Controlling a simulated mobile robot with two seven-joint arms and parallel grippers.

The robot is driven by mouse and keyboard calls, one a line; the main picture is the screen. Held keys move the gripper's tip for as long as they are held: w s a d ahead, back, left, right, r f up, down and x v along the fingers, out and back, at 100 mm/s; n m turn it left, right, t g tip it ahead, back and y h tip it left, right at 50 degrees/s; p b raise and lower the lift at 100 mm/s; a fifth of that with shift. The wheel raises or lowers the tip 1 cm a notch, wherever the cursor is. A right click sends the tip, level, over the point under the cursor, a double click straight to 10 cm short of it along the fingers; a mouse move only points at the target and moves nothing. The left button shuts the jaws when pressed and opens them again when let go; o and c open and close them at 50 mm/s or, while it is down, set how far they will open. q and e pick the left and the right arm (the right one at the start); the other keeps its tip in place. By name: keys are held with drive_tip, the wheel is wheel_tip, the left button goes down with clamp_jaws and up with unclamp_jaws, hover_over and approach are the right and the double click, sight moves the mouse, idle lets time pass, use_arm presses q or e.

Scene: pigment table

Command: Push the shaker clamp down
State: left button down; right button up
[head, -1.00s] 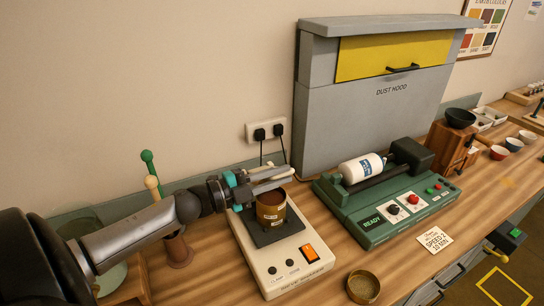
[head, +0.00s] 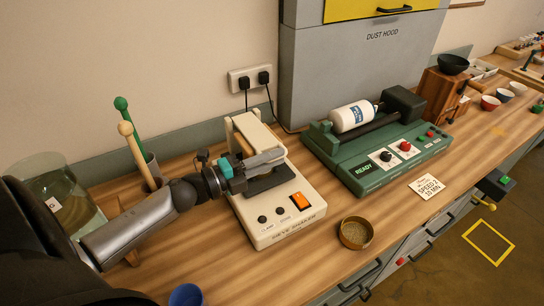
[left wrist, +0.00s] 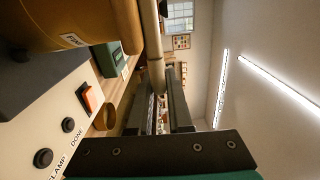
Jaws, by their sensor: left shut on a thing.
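The cream sieve shaker (head: 278,222) stands on the wooden bench, with an orange switch and knobs on its front. My left gripper (head: 268,158) lies across the shaker, above its dark plate (head: 270,182). Its jaws are shut on the cream shaker clamp, whose bar shows in the left wrist view (left wrist: 152,50). A brown sieve stack (left wrist: 62,22) with a white label fills the upper left of the left wrist view. In the head view my gripper mostly hides the stack, so I cannot tell whether the clamp touches it. My right gripper is out of view.
A green roller machine (head: 378,158) with a white jar (head: 352,116) stands right of the shaker. A brass bowl (head: 356,232) is near the front edge. A pot with green and tan tools (head: 135,150) and a glass jar (head: 52,195) stand left.

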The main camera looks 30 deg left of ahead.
use_arm(q)
drive_tip(key=shift+a, duration=0.1)
drive_tip(key=c, duration=0.8)
unclamp_jaws()
drive_tip(key=shift+c, duration=0.2)
drive_tip(key=v, duration=1.5)
drive_tip(key=shift+b, duration=0.4)
drive_tip(key=shift+r, duration=0.1)
